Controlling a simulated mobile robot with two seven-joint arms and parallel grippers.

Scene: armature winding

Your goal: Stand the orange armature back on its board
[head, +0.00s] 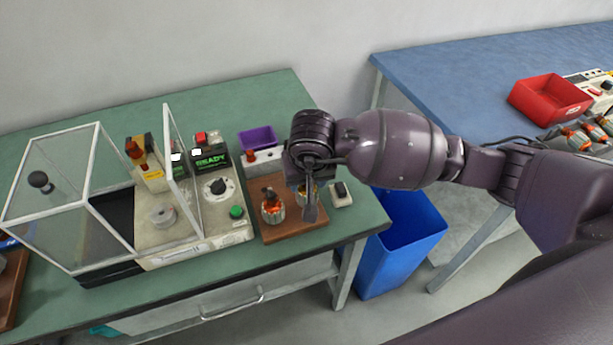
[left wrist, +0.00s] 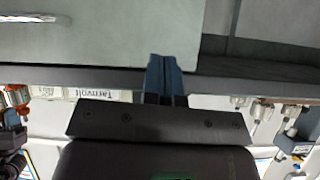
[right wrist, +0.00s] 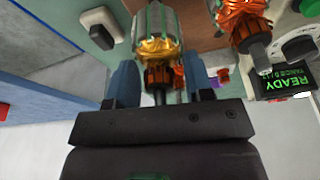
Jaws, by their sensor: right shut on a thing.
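My right gripper (right wrist: 160,85) is shut on an armature (right wrist: 157,22) with a silver core, golden-orange windings and a copper commutator. In the head view this armature (head: 301,196) is mostly hidden behind the gripper (head: 309,205). It is at the right part of the brown board (head: 290,233); I cannot tell whether it touches. A second armature (head: 272,210), with deeper orange-red windings, stands upright on the board to its left and also shows in the right wrist view (right wrist: 240,20). My left gripper (left wrist: 166,80) is shut and empty, outside the head view.
A winding machine with a READY display (head: 210,160) and a clear guard (head: 185,170) stands left of the board. A purple bin (head: 258,138) is behind it. A small white switch box (head: 341,195) sits just right of the board. A blue waste bin (head: 400,245) stands beyond the table edge.

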